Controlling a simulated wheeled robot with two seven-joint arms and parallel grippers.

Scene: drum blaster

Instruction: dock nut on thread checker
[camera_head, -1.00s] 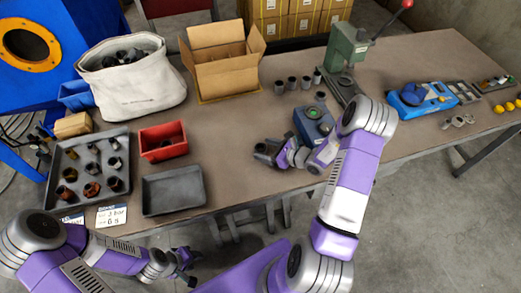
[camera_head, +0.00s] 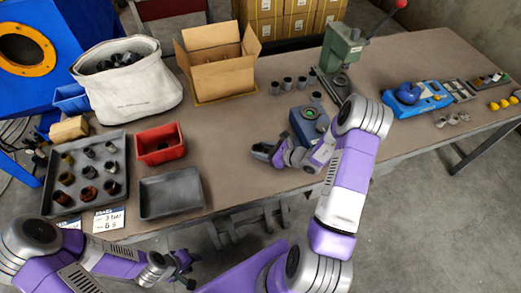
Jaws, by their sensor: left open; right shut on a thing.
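The thread checker appears to be the small dark blue block with a green-ringed round top (camera_head: 309,113), standing on the table right of centre. My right gripper (camera_head: 268,151) is just left of and in front of it, low over the table. It is shut on a small dark grey piece (camera_head: 260,148), probably the nut, which the fingers partly hide. The piece is apart from the checker's top. My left gripper (camera_head: 185,267) is open and empty, below the table's front edge.
Several grey cylinders (camera_head: 287,83) stand behind the checker, near a green press (camera_head: 340,50). A red bin (camera_head: 160,155), an empty dark tray (camera_head: 170,208) and a tray of fittings (camera_head: 60,205) lie left. The table between red bin and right gripper is clear.

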